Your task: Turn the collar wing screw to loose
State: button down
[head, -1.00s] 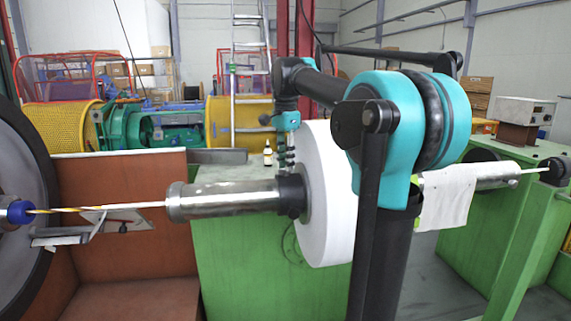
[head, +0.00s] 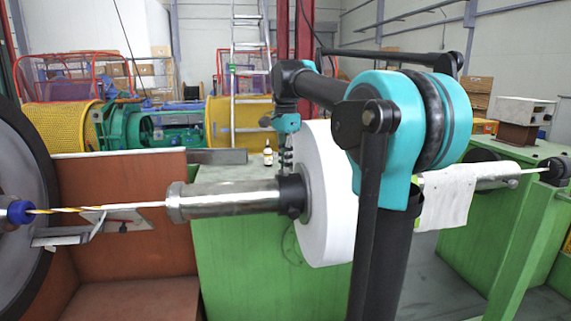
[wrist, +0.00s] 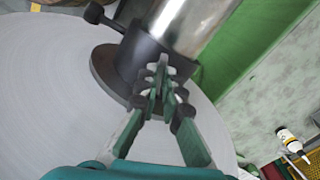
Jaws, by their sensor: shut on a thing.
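The black collar (head: 292,194) sits around the steel shaft (head: 225,199), against the hub of the white reel (head: 327,195). The wrist view shows the collar (wrist: 139,52) close up, with a black knob (wrist: 94,13) sticking out of its far side. My gripper (wrist: 161,75) is at the near side of the collar, fingers pinched together on the wing screw. The fingers hide nearly all of the screw, so its angle cannot be read. In the head view my gripper (head: 286,160) points down onto the top of the collar.
A small bottle (head: 268,157) stands on the green machine top behind the reel; it also shows in the wrist view (wrist: 287,137). A white cloth (head: 446,197) hangs over the shaft at right. A yellow-and-white strand (head: 100,208) enters the shaft from the left.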

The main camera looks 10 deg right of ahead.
jog(key=shift+n, duration=0.3)
jog(key=n, duration=1.3)
dwell(0.4)
jog(key=c, duration=1.7)
grip_release()
jog(key=shift+r, duration=0.1)
notch_tip(320, 180, up, 12)
jog(key=shift+f, duration=0.1)
